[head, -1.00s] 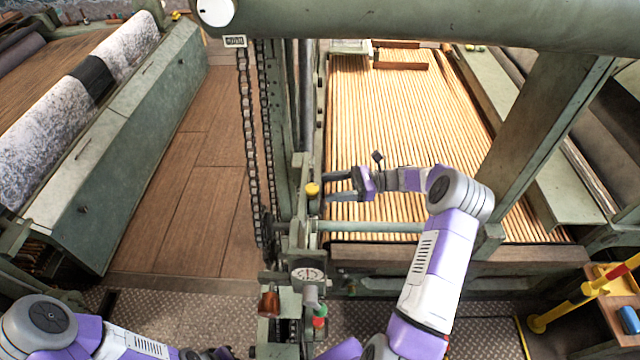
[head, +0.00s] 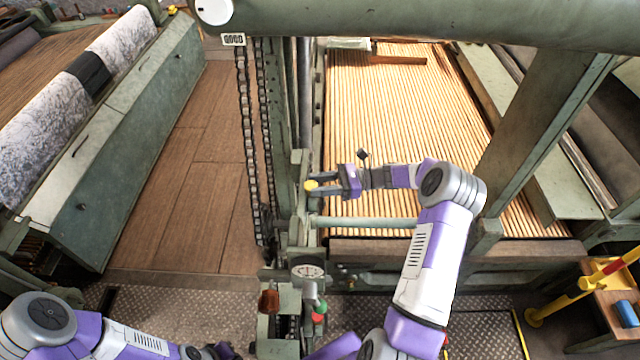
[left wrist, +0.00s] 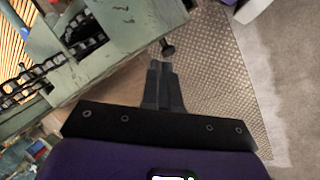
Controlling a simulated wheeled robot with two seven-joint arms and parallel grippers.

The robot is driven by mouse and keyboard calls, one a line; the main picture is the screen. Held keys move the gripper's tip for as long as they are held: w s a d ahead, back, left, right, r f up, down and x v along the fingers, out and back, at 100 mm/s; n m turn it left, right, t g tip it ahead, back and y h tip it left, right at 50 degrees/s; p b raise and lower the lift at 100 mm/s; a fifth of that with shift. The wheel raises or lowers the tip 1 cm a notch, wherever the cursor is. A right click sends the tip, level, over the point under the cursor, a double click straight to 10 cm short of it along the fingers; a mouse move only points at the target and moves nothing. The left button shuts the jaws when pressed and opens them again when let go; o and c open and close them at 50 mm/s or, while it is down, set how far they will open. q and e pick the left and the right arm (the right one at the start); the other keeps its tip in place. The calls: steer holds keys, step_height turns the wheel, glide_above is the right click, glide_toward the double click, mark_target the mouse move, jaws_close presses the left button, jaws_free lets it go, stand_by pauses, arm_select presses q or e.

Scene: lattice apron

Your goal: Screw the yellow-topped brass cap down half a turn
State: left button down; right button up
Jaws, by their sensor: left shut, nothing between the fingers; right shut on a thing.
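The yellow-topped brass cap (head: 311,186) sits on the green machine frame left of the wooden slats in the head view. My right gripper (head: 314,185) reaches in from the right with its fingers on either side of the cap and is shut on it. The brass lower part of the cap is hidden or too small to make out. My left gripper (left wrist: 162,68) is shut and empty in the left wrist view, above the metal tread floor beside green machine parts. In the head view its fingers cannot be made out.
A dial gauge (head: 308,271), an amber knob (head: 269,300) and a lever with red and green parts stand at the front of the machine. A hanging chain (head: 246,130) runs left of the frame. A green beam (head: 430,25) crosses overhead, and a post stands right of my right arm.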

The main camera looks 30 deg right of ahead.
steer(key=shift+s+a+r+m+t+h+p, duration=0.1)
steer(key=shift+s+m+t+h+p, duration=0.1)
steer(key=shift+m+t+h+p, duration=0.85)
steer(key=shift+s+a+m+t+h+p, duration=0.1)
steer(key=shift+s+m+t+h+p, duration=0.2)
steer(key=shift+m+t+h, duration=1.35)
steer(key=shift+w+n+t+y, duration=0.1)
steer(key=shift+n+t+y, duration=0.2)
steer(key=shift+t+y, duration=0.3)
steer(key=o, duration=1.1)
steer(key=shift+c, duration=0.2)
steer(key=v, duration=0.7)
steer(key=shift+d+b, duration=0.25)
steer(key=shift+b, duration=0.2)
